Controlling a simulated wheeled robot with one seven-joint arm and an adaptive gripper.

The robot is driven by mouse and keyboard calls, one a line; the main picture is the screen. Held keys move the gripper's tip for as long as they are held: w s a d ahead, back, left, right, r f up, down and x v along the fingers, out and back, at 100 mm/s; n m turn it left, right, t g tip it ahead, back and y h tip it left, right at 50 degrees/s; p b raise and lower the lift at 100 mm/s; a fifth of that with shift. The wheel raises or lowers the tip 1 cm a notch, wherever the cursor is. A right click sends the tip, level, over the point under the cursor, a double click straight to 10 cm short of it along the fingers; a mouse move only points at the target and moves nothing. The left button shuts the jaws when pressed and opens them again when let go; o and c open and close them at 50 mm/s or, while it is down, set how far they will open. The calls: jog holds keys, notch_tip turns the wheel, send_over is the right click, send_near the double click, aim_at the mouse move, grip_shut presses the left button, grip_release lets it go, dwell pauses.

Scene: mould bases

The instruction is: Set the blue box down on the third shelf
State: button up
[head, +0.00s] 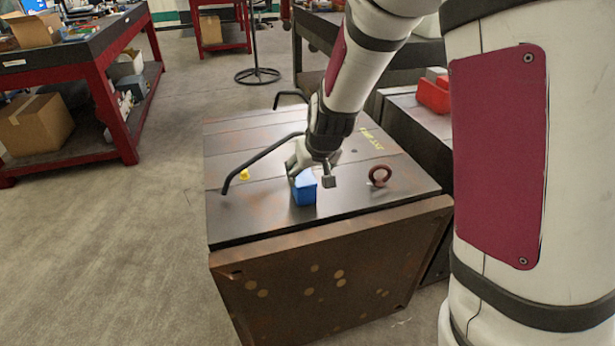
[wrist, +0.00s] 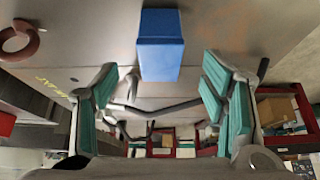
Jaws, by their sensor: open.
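The blue box (head: 304,191) stands on the dark top of a mould base (head: 260,215), near its front edge. My gripper (head: 315,179) is open and low over the top, right at the box. In the wrist view the blue box (wrist: 161,48) shows at top centre, between the lines of the two open, green-padded fingers of my gripper (wrist: 162,92). Neither finger is seen closed on it. In the head view part of the box is hidden behind the gripper. I cannot make out which surface is the third shelf.
A bent black handle (head: 262,158), an eye ring (head: 379,175) and a small yellow piece (head: 244,175) are on the mould base. A red-framed bench (head: 100,80) stands at left, with a cardboard box (head: 35,124) on its lower shelf. Open floor (head: 150,230) lies left of the base.

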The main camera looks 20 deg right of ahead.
jog(key=s+r+g, duration=0.1)
jog(key=s+r, duration=0.4)
jog(key=s, duration=0.4)
jog(key=s+r+g, duration=0.1)
jog(key=s+r, duration=0.4)
jog(key=s, duration=0.3)
jog(key=s+r+y, duration=0.1)
jog(key=s+r, duration=0.3)
jog(key=s, duration=0.5)
jog(key=shift+s+a+r+g, duration=0.35)
jog(key=shift+a+r+g, duration=0.05)
jog(key=shift+a, duration=0.05)
jog(key=shift+g+h, duration=0.4)
jog(key=shift+g, duration=0.2)
jog(key=s, duration=0.6)
jog(key=s+d, duration=0.1)
jog(key=s, duration=0.3)
jog(key=shift+r, duration=0.1)
jog(key=shift+c, duration=0.2)
